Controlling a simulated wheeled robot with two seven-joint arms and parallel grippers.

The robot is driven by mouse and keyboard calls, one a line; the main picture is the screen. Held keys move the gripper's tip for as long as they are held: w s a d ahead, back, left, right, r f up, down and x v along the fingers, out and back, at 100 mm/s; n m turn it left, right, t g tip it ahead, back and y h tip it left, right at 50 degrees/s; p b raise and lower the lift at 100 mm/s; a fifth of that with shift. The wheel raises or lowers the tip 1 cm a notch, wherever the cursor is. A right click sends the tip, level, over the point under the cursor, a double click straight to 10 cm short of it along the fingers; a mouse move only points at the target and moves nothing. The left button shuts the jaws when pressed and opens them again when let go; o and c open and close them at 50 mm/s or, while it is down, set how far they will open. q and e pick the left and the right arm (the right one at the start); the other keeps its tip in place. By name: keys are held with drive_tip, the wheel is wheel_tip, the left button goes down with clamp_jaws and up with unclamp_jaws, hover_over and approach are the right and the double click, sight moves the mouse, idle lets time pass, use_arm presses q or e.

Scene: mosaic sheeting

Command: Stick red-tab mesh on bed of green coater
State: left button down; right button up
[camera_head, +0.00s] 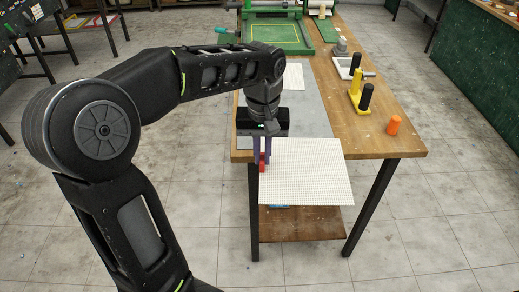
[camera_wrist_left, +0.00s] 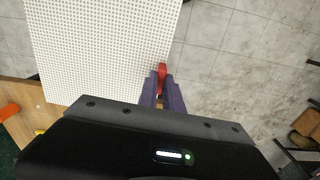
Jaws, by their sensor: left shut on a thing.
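My left gripper (camera_head: 262,160) is shut on the red tab (camera_head: 262,163) at the left edge of a white mesh sheet (camera_head: 305,172). The sheet is held in the air at the near end of the wooden table. In the left wrist view the gripper (camera_wrist_left: 161,86) has the red tab (camera_wrist_left: 161,72) between its purple fingers, and the perforated sheet (camera_wrist_left: 100,45) spreads to the left. The green coater (camera_head: 275,36) stands at the far end of the table, its green bed edged with a yellow line. My right gripper is not in view.
A grey mat (camera_head: 312,115) lies on the table (camera_head: 395,140) with a white sheet (camera_head: 293,78) on it. To the right are a yellow stand with black handles (camera_head: 356,90), an orange cylinder (camera_head: 394,125) and a grey-headed tool (camera_head: 342,48). Tiled floor lies around the table.

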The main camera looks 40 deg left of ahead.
use_arm(q)
drive_tip(key=f, duration=0.1)
drive_tip(key=w+f, duration=0.1)
drive_tip(key=f, duration=0.1)
drive_tip(key=shift+w+d+f+m, duration=0.1)
drive_tip(key=shift+w+d+m, duration=0.15)
drive_tip(key=shift+m, duration=0.15)
drive_tip(key=w+d+f+m, duration=0.2)
drive_tip(key=d+f, duration=0.3)
drive_tip(key=f, duration=0.5)
drive_tip(key=w+d+f+m, duration=0.3)
drive_tip(key=d+f+m, duration=0.1)
drive_tip(key=f, duration=0.7)
drive_tip(key=shift+w+d, duration=0.15)
drive_tip(key=shift+d, duration=0.75)
